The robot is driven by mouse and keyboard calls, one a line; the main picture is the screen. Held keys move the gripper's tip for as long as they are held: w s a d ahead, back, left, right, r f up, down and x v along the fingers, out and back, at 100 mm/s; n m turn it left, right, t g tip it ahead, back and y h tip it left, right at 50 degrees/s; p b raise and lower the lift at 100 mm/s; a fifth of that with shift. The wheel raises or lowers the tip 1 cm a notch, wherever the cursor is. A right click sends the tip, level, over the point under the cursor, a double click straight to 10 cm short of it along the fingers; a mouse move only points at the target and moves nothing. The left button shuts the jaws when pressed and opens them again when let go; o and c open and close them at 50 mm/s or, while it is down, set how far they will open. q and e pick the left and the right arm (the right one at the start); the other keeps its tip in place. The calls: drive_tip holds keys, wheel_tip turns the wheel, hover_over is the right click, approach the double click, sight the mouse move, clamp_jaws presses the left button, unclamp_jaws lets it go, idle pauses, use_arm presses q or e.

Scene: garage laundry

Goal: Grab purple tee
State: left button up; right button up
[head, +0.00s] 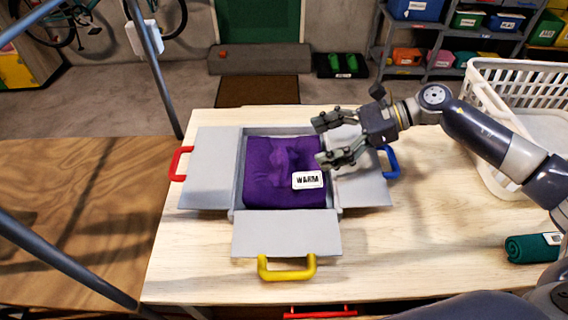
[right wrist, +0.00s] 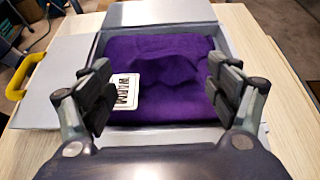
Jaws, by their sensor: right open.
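The purple tee (head: 268,180) lies folded in a grey box (head: 207,170) whose flaps are folded out on the table. A white label reading "WARM" (head: 307,180) is on the tee's right front part. My right gripper (head: 322,141) is open and above the right side of the box, with its fingers pointing left toward the tee. In the right wrist view the purple tee (right wrist: 165,75) shows beyond and between the two open fingers (right wrist: 165,85), with nothing held. My left gripper is not in view.
The box's flaps carry a red handle (head: 180,164), a blue handle (head: 390,161) and a yellow handle (head: 287,268). A white basket (head: 490,150) stands at the right. A rolled teal cloth (head: 528,248) lies at the right front.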

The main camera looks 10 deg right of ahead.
sight(286, 154)
drive_tip(key=shift+x, duration=1)
drive_tip(key=p+x, duration=0.2)
drive_tip(key=x, duration=0.3)
drive_tip(key=shift+p, duration=0.3)
drive_tip(key=shift+a+f, duration=0.15)
drive_tip(key=c, duration=1.6)
